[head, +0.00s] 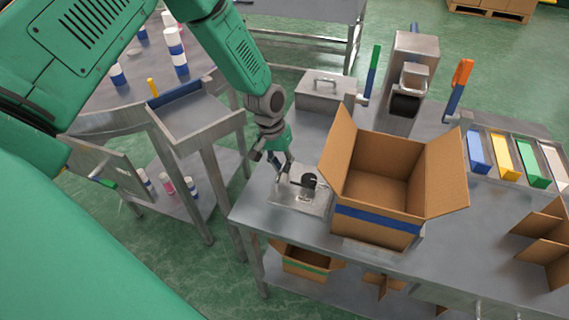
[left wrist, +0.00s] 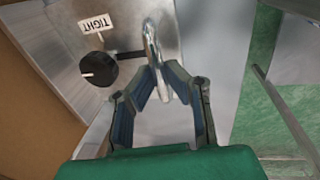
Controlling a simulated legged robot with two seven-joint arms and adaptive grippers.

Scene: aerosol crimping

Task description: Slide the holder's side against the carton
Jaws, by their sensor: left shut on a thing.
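The holder (head: 284,199) is a low metal block with a black knob and a curved metal handle, at the table's near left part. In the left wrist view the holder (left wrist: 138,19) shows its knob, a TIGHT label and the handle. My left gripper (head: 284,176) is shut on the handle; its two blue-padded fingers (left wrist: 160,78) close around it. The open carton (head: 374,230), brown with a blue stripe, stands just right of the holder. Its brown side (left wrist: 32,115) fills the left of the wrist view. Whether holder and carton touch, I cannot tell. My right gripper is out of view.
A metal box with a handle (head: 324,92) and a machine with a green lever (head: 408,85) stand behind. Coloured trays (head: 505,158) and cardboard dividers (head: 545,240) lie to the right. A metal chute (head: 196,112) borders the left.

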